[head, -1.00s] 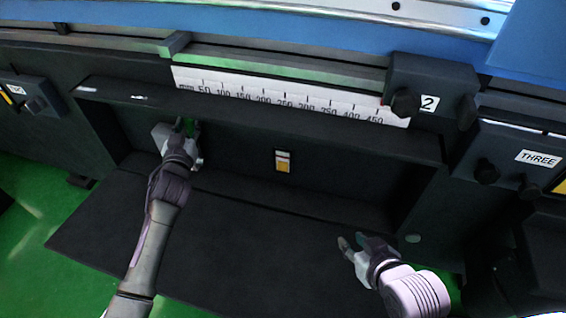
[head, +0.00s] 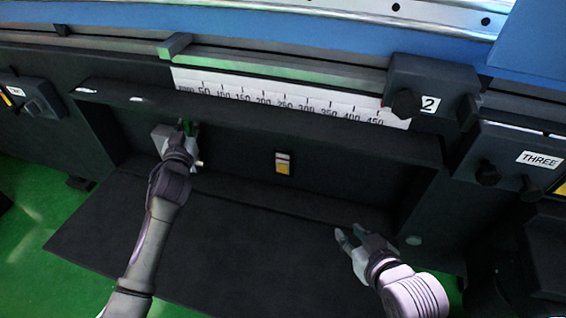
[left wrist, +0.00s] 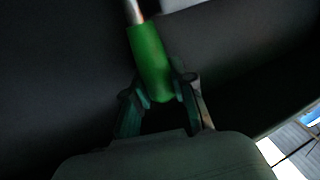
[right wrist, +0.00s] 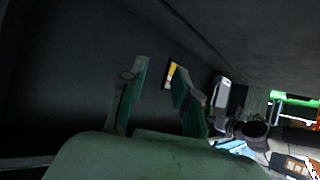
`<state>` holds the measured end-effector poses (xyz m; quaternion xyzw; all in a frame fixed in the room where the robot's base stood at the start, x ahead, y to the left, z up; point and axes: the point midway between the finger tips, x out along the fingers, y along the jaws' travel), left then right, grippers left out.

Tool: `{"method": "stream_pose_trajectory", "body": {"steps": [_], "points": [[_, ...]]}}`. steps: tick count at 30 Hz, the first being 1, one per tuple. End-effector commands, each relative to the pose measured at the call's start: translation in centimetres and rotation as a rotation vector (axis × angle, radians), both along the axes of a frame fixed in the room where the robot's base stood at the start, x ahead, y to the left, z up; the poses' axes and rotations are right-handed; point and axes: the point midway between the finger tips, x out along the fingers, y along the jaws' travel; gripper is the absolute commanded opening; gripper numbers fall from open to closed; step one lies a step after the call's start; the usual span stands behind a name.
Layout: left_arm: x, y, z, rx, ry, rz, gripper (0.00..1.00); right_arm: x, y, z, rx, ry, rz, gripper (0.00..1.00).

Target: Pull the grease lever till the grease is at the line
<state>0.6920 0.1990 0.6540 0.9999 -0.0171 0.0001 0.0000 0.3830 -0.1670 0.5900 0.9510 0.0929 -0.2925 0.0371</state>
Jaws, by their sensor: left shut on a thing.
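The grease lever has a green grip on a metal rod; the green grip (left wrist: 150,62) shows large in the left wrist view. My left gripper (head: 185,132) is at the lever inside the dark recess, by a light grey block (head: 160,137). Its fingers (left wrist: 158,90) are closed around the lower end of the green grip. The grease gauge (head: 283,163) is a small window on the recess back wall, pale above and yellow below; its line is too small to make out. My right gripper (head: 348,237) is open and empty at the recess's right side; its spread fingers (right wrist: 158,95) show in the right wrist view.
A dark shelf edge (head: 250,118) overhangs the recess, under a white number scale (head: 290,98). A dark flat panel (head: 215,245) lies in front. Knobbed boxes marked 2 (head: 430,90) and THREE (head: 515,160) stand at right. The space between my grippers is clear.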

Motion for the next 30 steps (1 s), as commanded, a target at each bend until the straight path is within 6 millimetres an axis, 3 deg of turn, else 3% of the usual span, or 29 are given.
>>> {"method": "stream_pose_trajectory", "body": {"steps": [30], "points": [[-0.7,0.1,-0.2,-0.016,-0.041,-0.002,0.00,3.3,1.7,5.0,0.077,-0.327,0.023,0.31]]}}
